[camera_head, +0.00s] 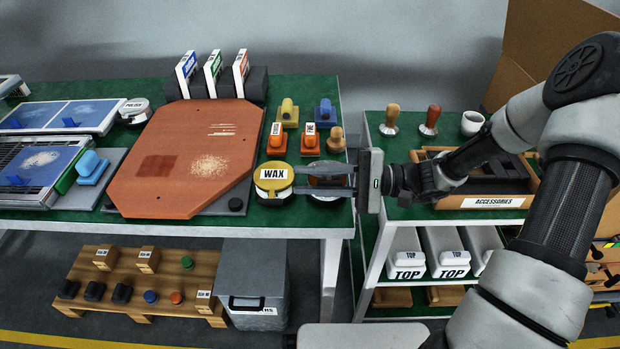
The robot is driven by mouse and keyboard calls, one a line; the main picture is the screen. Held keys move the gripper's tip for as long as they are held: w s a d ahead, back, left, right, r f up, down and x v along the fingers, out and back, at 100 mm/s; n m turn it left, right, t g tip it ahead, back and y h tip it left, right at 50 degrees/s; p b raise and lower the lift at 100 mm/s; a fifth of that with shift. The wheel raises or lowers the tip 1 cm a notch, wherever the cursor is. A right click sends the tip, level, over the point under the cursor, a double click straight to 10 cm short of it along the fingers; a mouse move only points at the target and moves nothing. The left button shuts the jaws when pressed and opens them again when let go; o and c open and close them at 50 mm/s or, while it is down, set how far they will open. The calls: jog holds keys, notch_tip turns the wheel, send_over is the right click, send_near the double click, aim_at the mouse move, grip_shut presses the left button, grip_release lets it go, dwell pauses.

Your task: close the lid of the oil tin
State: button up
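A round tin (327,199), probably the oil tin, stands near the front right corner of the green-topped bench. Its label is not readable, and my fingers cover part of it. Its top looks dark; I cannot tell how its lid stands. My gripper (298,180) reaches in from the right, with its two fingers apart and pointing left across this tin. I see nothing clearly held between them, and cannot tell whether they touch the tin. Their tips end close to the right side of the yellow-topped WAX tin (273,177).
An orange-brown panel (185,155) lies left of the tins. Orange, yellow and blue handled blocks (309,137) and a wooden knob (336,142) stand just behind them. A POLISH tin (134,109) is farther left. A cart with an ACCESSORIES tray (490,202) stands right, beyond a gap.

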jog(key=shift+d, duration=0.15)
jog(key=d+p, duration=0.1)
jog(key=d, duration=0.6)
jog(key=shift+d, duration=0.15)
